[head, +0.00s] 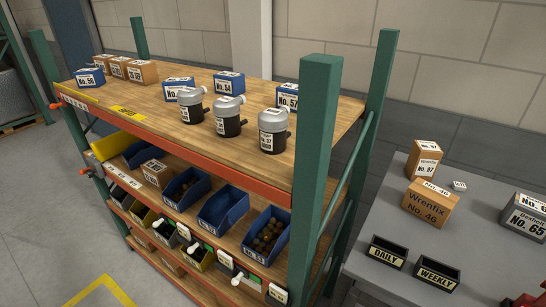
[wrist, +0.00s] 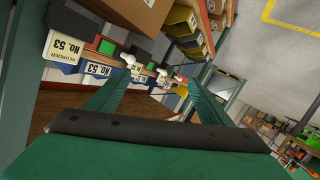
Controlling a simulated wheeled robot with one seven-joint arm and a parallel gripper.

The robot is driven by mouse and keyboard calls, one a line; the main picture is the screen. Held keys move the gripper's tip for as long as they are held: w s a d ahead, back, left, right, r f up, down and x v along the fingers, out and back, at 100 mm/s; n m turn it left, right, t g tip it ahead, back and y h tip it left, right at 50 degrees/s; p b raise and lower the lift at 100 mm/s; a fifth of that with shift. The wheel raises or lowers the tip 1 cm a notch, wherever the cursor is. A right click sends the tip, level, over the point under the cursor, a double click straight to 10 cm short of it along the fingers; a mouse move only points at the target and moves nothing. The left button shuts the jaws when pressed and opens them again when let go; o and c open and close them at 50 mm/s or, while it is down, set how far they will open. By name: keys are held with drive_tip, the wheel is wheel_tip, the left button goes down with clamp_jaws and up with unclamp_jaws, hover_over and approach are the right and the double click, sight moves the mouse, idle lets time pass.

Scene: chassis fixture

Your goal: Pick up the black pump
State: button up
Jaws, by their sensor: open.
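Three similar pumps with grey upper bodies and black lower parts stand upright on the wooden top shelf in the head view: a left pump (head: 190,113), a middle pump (head: 228,126) and a right pump (head: 272,140). They have white labels too small to read surely. No wholly black pump shows. My gripper (wrist: 154,82) shows in the wrist view, with two green fingers spread apart and nothing between them. Beyond it are lower-shelf bins and reorder cards, seen upside down. No pump shows in the wrist view. My gripper is not seen in the head view.
The shelf rack has an orange front beam (head: 180,137) and a green upright (head: 315,150) close by the right pump. Blue boxes (head: 178,87) stand behind the pumps. Bins (head: 222,210) fill the lower shelf. A grey table (head: 375,265) holds boxes and trays at right.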

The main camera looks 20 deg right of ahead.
drive_tip(key=w+a+r+h, duration=0.3)
drive_tip(key=w+r+h, duration=0.2)
drive_tip(key=w+r, duration=1.75)
drive_tip(key=w+r+m+h, duration=0.2)
drive_tip(key=w+r+m, duration=0.15)
drive_tip(key=r, duration=1.35)
drive_tip(key=m+g+h, duration=0.1)
drive_tip(key=m+g, duration=0.4)
drive_tip(key=m, duration=0.3)
approach(274, 118)
drive_tip(key=shift+w+a+x, duration=0.1)
drive_tip(key=shift+a+x, duration=0.05)
drive_tip(key=shift+x, duration=2.15)
drive_tip(key=shift+w+a+x, duration=0.1)
drive_tip(key=shift+a+x, duration=0.1)
drive_tip(key=shift+x, duration=2.15)
drive_tip(key=shift+w+a+x, duration=0.15)
drive_tip(key=shift+x, duration=2.15)
drive_tip(key=shift+f, duration=0.1)
drive_tip(key=c, duration=1.4)
drive_tip(key=shift+c, duration=1.1)
